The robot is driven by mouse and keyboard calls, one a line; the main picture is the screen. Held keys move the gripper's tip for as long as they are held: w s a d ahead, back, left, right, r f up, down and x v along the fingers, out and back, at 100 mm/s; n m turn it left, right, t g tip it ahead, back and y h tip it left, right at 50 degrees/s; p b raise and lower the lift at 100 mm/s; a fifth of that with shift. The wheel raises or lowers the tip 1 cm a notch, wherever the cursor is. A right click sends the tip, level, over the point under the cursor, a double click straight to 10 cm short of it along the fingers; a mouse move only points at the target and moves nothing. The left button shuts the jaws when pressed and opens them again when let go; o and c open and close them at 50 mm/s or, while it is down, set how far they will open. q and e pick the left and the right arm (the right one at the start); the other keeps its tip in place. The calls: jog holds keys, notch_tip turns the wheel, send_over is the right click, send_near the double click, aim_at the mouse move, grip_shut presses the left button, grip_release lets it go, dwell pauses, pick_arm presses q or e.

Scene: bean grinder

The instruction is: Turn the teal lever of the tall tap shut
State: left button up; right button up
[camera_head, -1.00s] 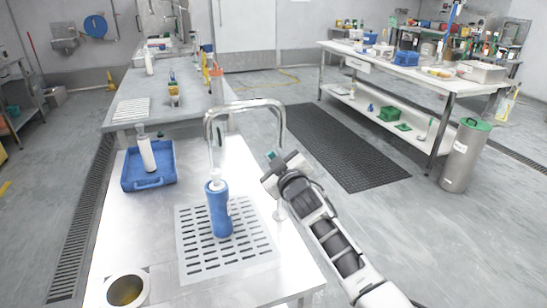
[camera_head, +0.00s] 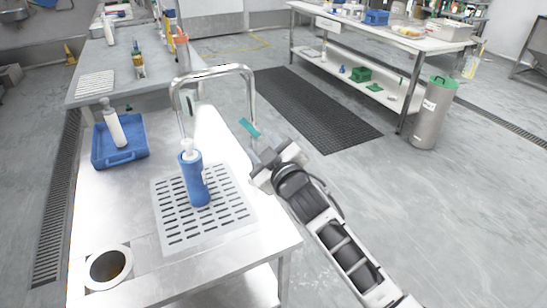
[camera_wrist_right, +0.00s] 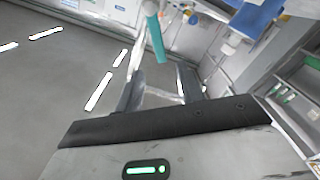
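The tall tap (camera_head: 214,72) is a metal arch at the right side of the steel table. Its teal lever (camera_head: 249,128) points up and left beside the tap's right leg. My right gripper (camera_head: 272,165) is just right of and below the lever in the head view. In the right wrist view, its two fingers (camera_wrist_right: 161,88) are apart with nothing held between them. The teal lever (camera_wrist_right: 155,40) shows there ahead of the gap between the fingertips. I cannot tell whether a finger touches it. My left gripper is not in view.
A blue tray (camera_head: 138,154) holds a white bottle (camera_head: 116,130). A round opening (camera_head: 88,270) is at the table's front left.

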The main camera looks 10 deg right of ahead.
jog(key=v, duration=0.5)
jog(key=shift+s+d, duration=0.15)
jog(key=shift+s, duration=0.15)
